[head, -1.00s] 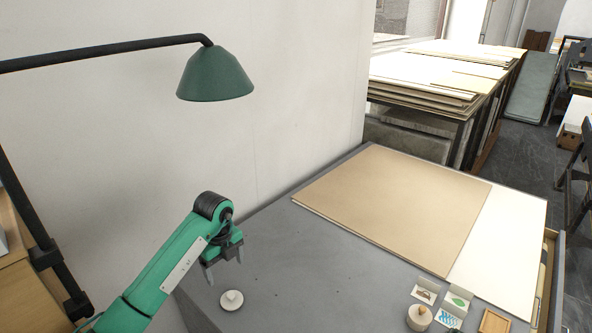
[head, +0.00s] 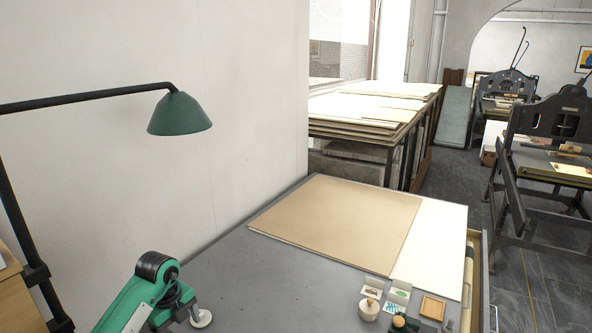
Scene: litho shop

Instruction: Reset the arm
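My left arm comes in at the lower left, green with black joints. Its gripper (head: 176,318) is low over the grey table, close to the bottom edge of the head view. The fingers seem apart, with nothing seen between them, though their tips are partly cut off. A small white round knobbed piece (head: 201,318) lies on the table just to the right of the gripper in the picture. I cannot tell whether they touch.
A brown board (head: 335,222) and a white sheet (head: 430,245) cover the table's (head: 245,285) far part. A lidded jar (head: 369,309), small cards (head: 398,295) and a wooden tray (head: 433,307) stand front right. A green lamp (head: 180,114) overhangs at left. Presses (head: 560,130) stand beyond.

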